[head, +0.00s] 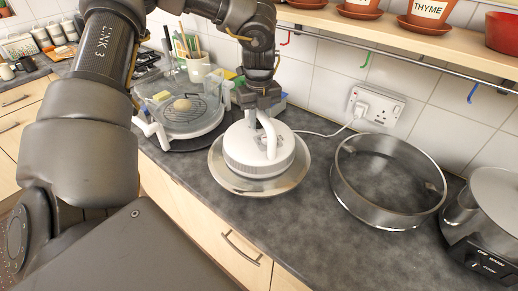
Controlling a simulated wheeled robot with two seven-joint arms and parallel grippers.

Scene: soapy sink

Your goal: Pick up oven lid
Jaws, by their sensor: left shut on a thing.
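The oven lid (255,157) is a white round unit with a white handle on a wide clear disc. It is over the worktop in the middle of the head view. My left gripper (266,112) comes down from above and is shut on the lid's handle. I cannot tell whether the lid's rim touches the worktop. The glass oven bowl (207,124), with a wire rack and food inside, stands open to the left of the lid. My right gripper is not in view.
A clear ring with a metallic rim (388,216) lies on the worktop (318,200) to the right. A pot (495,200) stands on an appliance at the far right. A white cable runs to the wall socket (376,105). Potted herbs stand on a shelf above.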

